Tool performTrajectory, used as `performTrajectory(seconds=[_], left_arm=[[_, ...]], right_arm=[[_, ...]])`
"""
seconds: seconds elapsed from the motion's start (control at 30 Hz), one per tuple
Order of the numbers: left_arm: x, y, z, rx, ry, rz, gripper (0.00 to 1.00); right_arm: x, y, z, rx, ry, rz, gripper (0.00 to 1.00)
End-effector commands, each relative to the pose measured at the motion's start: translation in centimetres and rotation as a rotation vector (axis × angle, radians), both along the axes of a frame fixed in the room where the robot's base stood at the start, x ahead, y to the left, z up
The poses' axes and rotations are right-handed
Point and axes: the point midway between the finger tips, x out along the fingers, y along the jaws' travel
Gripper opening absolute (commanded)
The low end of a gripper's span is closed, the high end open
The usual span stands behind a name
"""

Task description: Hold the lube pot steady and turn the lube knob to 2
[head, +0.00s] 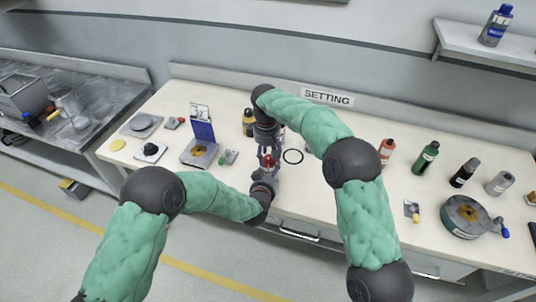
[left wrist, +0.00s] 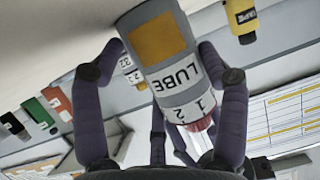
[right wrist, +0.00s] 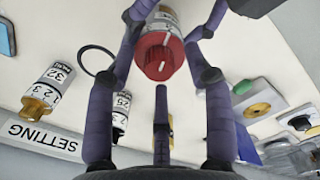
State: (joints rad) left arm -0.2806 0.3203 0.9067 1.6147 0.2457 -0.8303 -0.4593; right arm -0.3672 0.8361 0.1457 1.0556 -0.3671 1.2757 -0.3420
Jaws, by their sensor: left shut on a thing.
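The lube pot (left wrist: 165,55) is a grey-white cylinder with an ochre patch, the word LUBE and a band showing 1 and 2. My left gripper (left wrist: 210,75) is shut on its body, fingers on both sides. The pot's red knob (right wrist: 160,56) has a white mark on its end face; it also shows in the head view (head: 268,161). My right gripper (right wrist: 172,22) is open, with fingers on either side of the knob and a visible gap at the right. In the head view the pot is mostly hidden between the two grippers.
A black ring (head: 292,156) lies right of the grippers. A pot with a yellow knob (right wrist: 42,92) and one with a black knob (right wrist: 121,110) stand nearby. The blue-panelled device (head: 203,140) is at left; bottles, including a green one (head: 426,157), stand at right.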

Motion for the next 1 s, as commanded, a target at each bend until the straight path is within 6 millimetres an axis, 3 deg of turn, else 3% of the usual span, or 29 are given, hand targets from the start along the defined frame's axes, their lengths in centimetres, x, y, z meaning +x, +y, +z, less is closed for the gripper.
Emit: performTrajectory(seconds=[0.27, 0.73, 1.0], left_arm=[[-0.2, 0.0, -0.4, 0.0, 0.008, -0.001, 0.35], [-0.2, 0.0, -0.4, 0.0, 0.008, -0.001, 0.35], [-0.2, 0.0, -0.4, 0.0, 0.008, 0.0, 0.35]], right_arm=[[0.0, 0.0, 0.5, 0.0, -0.001, -0.001, 0.53], [0.2, 0.3, 8.8, 0.0, -0.003, 0.0, 0.53], [0.1, 0.4, 11.7, 0.0, -0.001, 0.0, 0.53]])
